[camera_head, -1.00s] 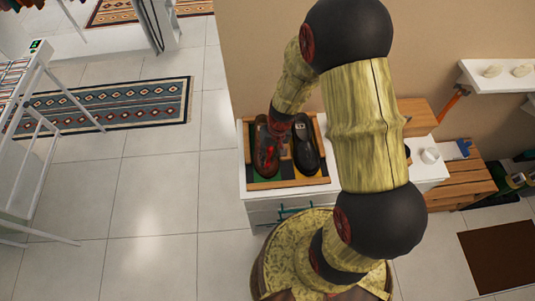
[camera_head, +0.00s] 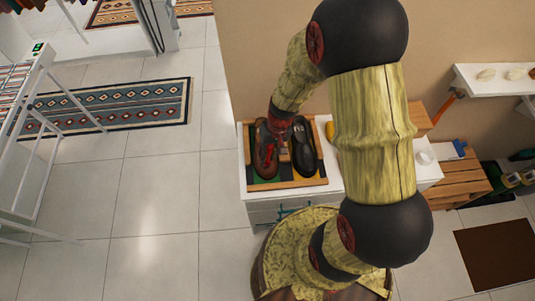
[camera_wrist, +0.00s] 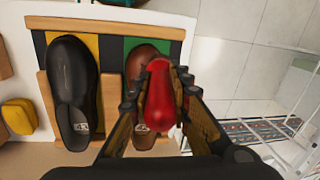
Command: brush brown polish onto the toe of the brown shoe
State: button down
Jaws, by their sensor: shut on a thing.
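The brown shoe (camera_head: 263,158) lies on the left side of a wooden tray (camera_head: 287,184), beside a black shoe (camera_head: 306,160). In the wrist view the brown shoe (camera_wrist: 143,57) is partly hidden behind a red, rounded handle. My gripper (camera_wrist: 160,92) is shut on this red handle (camera_wrist: 160,100), one finger on each side. It is over the brown shoe; in the head view my gripper (camera_head: 281,138) is between the two shoes' upper parts. The handle hides its own far end, so I cannot tell whether bristles touch the shoe. No polish is identifiable.
The tray has yellow and green panels and stands on a white cabinet (camera_head: 243,176). A yellow block (camera_wrist: 18,116) lies beside the tray, near the black shoe. A white cup (camera_head: 425,158) stands farther right. Open tiled floor (camera_head: 150,190) lies to the left.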

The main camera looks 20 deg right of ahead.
dwell(0.3)
jog(key=shift+s+a+r+p, duration=0.15)
jog(key=shift+r+p, duration=0.25)
jog(key=shift+r, duration=0.35)
jog(key=shift+s+d+r+p, duration=0.15)
jog(key=shift+r+p, duration=0.25)
jog(key=shift+r, duration=0.3)
